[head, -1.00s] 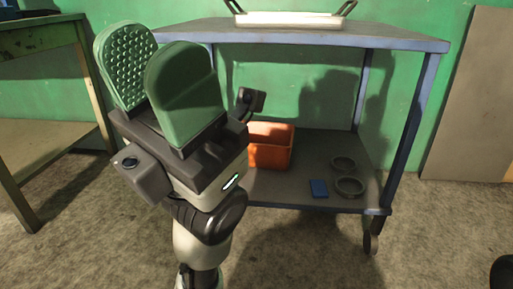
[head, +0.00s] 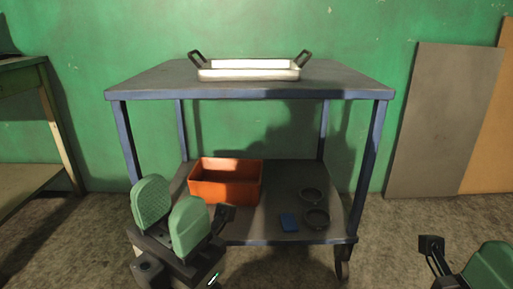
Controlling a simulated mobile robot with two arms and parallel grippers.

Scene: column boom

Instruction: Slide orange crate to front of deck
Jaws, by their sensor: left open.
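The orange crate (head: 226,187) sits on the lower deck (head: 276,205) of a blue-framed cart, on the deck's left half. It looks empty from here, though its inside is only partly visible. My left gripper (head: 170,219) is open with green padded fingers. It is in front of the cart's left side, below and left of the crate in the picture, and appears apart from it. My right gripper (head: 492,268) shows only in part at the bottom right corner, well away from the crate; its jaw state is not clear.
A metal tray (head: 249,74) stands on the cart's top (head: 340,80). Blue posts frame the deck. Boards (head: 440,120) lean on the wall at right.

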